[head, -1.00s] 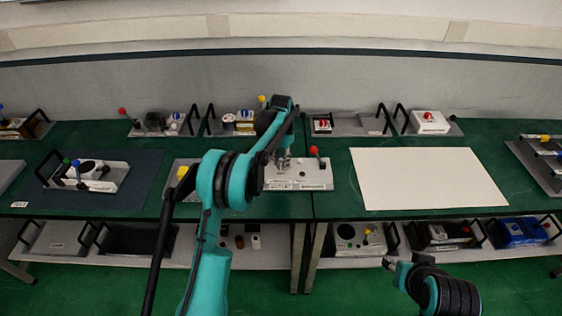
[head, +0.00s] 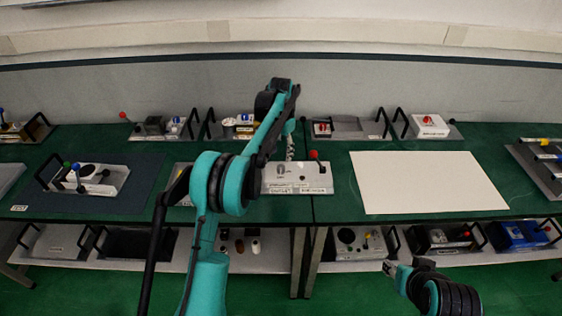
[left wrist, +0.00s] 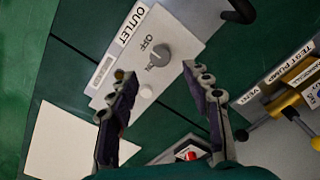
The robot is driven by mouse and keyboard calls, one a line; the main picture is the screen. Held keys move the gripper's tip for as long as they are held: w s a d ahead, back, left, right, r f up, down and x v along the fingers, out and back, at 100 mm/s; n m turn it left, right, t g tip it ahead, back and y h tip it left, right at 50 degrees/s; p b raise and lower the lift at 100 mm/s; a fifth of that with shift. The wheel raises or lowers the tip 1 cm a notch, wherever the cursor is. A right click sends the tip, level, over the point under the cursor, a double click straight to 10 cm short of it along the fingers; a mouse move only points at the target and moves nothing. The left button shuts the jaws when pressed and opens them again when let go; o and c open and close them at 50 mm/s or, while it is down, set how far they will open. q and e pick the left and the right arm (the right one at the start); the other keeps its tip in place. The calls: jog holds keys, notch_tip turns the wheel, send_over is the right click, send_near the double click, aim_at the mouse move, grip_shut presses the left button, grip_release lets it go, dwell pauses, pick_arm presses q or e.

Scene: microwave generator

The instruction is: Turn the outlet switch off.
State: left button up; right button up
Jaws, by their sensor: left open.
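The outlet panel (head: 312,179) is a pale grey box on the green table, near the middle. The left wrist view shows its plate (left wrist: 182,32) with "OUTLET", "OFF" and "ON" labels. The outlet switch (left wrist: 158,56) is a round grey knob beside the labels; it also shows small in the head view (head: 281,169). I cannot tell surely which label it points to. My left gripper (left wrist: 160,82) is open and empty, its fingertips apart on either side below the knob, not gripping it. In the head view it (head: 290,150) is partly hidden by my arm. My right gripper (head: 390,267) is low at right.
A red-topped lever (head: 314,155) stands at the panel's right. A white sheet (head: 428,182) lies to the right. Several devices line the back and lower shelf.

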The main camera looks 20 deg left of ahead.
pick_arm(q)
jog(key=shift+r, duration=2.35)
jog(key=s+d+r+n+t+b, duration=0.1)
jog(key=s+r+t+b, duration=0.15)
jog(key=s, duration=0.65)
jog(key=s+d+r+n+t+b, duration=0.1)
jog(key=s+r+n+b, duration=0.15)
jog(key=s, duration=0.75)
jog(key=s+f+t+b, duration=0.1)
jog(key=s+f+t, duration=0.1)
jog(key=s+f, duration=0.3)
jog(key=s+d+f+n+t+b, duration=0.1)
jog(key=s+f, duration=0.5)
jog(key=s, duration=0.7)
jog(key=shift+t, duration=0.35)
